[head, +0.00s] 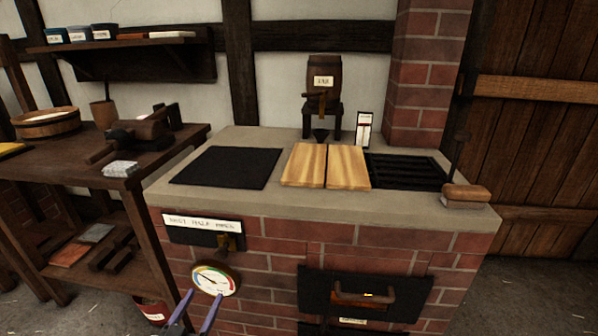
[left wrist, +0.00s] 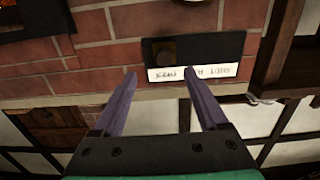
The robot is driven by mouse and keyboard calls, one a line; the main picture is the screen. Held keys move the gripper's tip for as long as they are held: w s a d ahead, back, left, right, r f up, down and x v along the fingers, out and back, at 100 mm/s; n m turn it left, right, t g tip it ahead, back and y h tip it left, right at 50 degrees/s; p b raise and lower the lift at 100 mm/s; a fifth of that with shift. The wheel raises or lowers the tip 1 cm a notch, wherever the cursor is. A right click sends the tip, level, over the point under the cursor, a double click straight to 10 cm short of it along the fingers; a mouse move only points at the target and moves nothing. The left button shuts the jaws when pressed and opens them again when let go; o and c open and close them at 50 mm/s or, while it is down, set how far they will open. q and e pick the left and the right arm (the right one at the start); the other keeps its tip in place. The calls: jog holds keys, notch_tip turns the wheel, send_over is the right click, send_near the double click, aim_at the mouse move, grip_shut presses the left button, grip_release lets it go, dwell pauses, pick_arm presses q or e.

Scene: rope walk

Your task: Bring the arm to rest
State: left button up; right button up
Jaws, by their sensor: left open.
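My left gripper (head: 195,312) is low in front of the brick stove (head: 270,262), below a round dial gauge (head: 215,280). Its two purple fingers stand apart with nothing between them. In the left wrist view the open fingers (left wrist: 160,82) point at the brick face, near a dark plate with a white label (left wrist: 205,72). My right gripper is not in either view.
On the stove top lie a black plate (head: 226,167), wooden boards (head: 304,165), a black grate (head: 408,171) and a wood-backed brush (head: 466,193). A small barrel (head: 323,75) stands behind. A wooden bench (head: 75,160) is at left, with a bucket (head: 150,311) below.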

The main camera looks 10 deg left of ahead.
pick_arm(q)
jog(key=s+d+f+m+g+h+p, duration=0.1)
jog(key=s+d+f+g+p, duration=0.1)
jog(key=s+f+g+p, duration=0.6)
jog(key=s+d+f+g+p, duration=0.2)
jog(key=s+f+p, duration=0.25)
jog(key=f, duration=0.85)
jog(key=s+f+g+p, duration=0.2)
jog(key=s+f+g, duration=0.1)
jog(key=s, duration=0.7)
jog(key=s+a+f+m+g+p, duration=0.1)
jog(key=s+f+g+p, duration=0.2)
jog(key=s, duration=0.7)
jog(key=shift+s+a+m+g+y, duration=0.15)
jog(key=shift+s+m+g+y, duration=0.05)
jog(key=shift+m+g+y, duration=0.1)
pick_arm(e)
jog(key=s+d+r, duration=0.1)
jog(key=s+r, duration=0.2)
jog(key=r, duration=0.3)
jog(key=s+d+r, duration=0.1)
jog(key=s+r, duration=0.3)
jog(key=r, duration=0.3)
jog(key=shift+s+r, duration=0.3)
